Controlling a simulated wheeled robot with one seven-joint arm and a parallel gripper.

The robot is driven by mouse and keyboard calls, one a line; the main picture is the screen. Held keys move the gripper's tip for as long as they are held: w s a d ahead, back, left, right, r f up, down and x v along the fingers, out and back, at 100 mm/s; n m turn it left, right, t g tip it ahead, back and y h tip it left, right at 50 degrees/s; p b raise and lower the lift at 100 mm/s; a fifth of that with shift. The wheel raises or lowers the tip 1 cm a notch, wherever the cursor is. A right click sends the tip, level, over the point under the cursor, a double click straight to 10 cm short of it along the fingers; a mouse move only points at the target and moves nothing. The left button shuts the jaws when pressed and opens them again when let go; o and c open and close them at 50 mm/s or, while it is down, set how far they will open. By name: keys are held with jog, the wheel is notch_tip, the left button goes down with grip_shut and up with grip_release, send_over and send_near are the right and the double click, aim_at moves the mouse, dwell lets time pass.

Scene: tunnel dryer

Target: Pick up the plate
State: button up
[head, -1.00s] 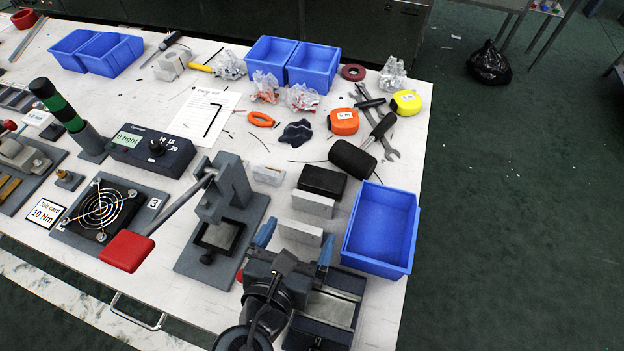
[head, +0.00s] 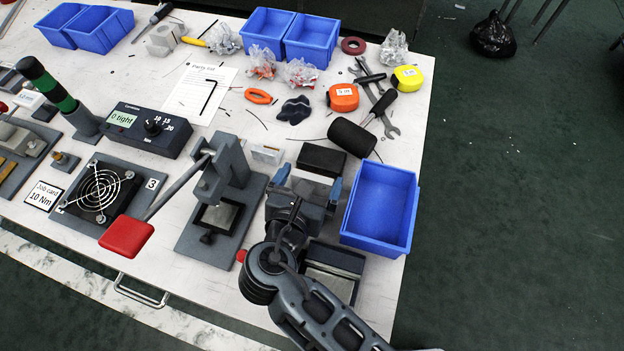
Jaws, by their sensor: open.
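My gripper (head: 307,182) is open, its two blue fingertips spread apart, over the bench just in front of a dark block (head: 322,159). Two light grey metal plates, seen in the earlier head view in front of that block, are now covered by my gripper and wrist. I cannot tell which is the plate meant, or whether the fingers touch either one. Nothing is visibly held.
A blue bin (head: 381,208) stands close to the right of my gripper. A lever press (head: 222,195) with a red handle stands to the left. A black-headed mallet (head: 352,138) lies behind.

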jog(key=c, duration=0.9)
jog(key=shift+r, duration=0.1)
